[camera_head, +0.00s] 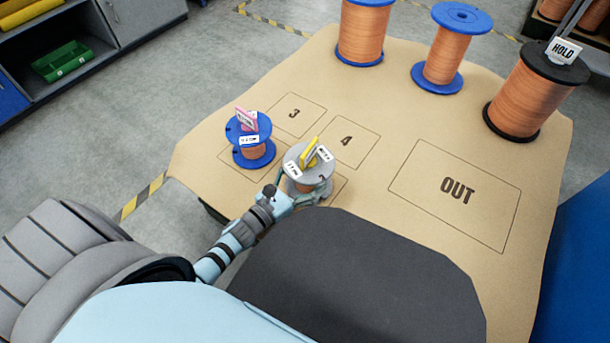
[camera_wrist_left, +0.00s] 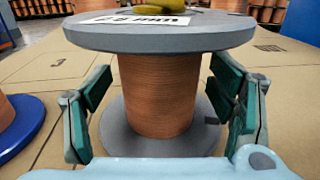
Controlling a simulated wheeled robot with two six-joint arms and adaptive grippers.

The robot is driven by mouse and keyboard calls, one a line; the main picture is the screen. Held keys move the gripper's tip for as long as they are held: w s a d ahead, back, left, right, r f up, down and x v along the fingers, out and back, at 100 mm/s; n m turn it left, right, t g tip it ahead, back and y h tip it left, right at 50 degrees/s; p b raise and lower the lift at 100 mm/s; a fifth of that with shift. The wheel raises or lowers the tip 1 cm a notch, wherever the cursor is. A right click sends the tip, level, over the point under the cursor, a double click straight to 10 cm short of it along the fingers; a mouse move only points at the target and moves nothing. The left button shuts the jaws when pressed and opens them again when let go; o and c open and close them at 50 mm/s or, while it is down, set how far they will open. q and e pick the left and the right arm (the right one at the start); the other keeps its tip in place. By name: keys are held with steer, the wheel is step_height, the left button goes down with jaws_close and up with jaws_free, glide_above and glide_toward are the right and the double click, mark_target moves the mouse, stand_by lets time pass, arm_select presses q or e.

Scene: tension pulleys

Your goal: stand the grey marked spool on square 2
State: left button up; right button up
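The grey marked spool (camera_head: 309,178) has grey flanges, copper wire, white labels and a yellow marker on top. It stands upright on the table at square 2 (camera_head: 341,185), covering most of that square. My left gripper (camera_head: 298,194) is low at its near side. In the left wrist view the two fingers (camera_wrist_left: 160,98) stand on either side of the copper winding (camera_wrist_left: 158,92), between the flanges. Gaps show between each finger and the winding, so the gripper is open around the spool. My right gripper is not in view.
A small blue spool (camera_head: 254,152) with a pink marker stands just left. Squares 3 (camera_head: 293,113) and 4 (camera_head: 346,140) and the OUT area (camera_head: 457,190) are empty. Two blue spools and a black spool (camera_head: 535,95) marked HOLD stand at the far side.

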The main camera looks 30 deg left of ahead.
arm_select(q)
steer(key=shift+r, duration=0.2)
steer(key=p+v, duration=0.2)
steer(key=v, duration=1)
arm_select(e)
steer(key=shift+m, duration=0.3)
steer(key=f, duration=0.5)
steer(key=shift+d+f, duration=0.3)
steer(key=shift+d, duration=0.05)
arm_select(q)
steer(key=shift+s, duration=0.1)
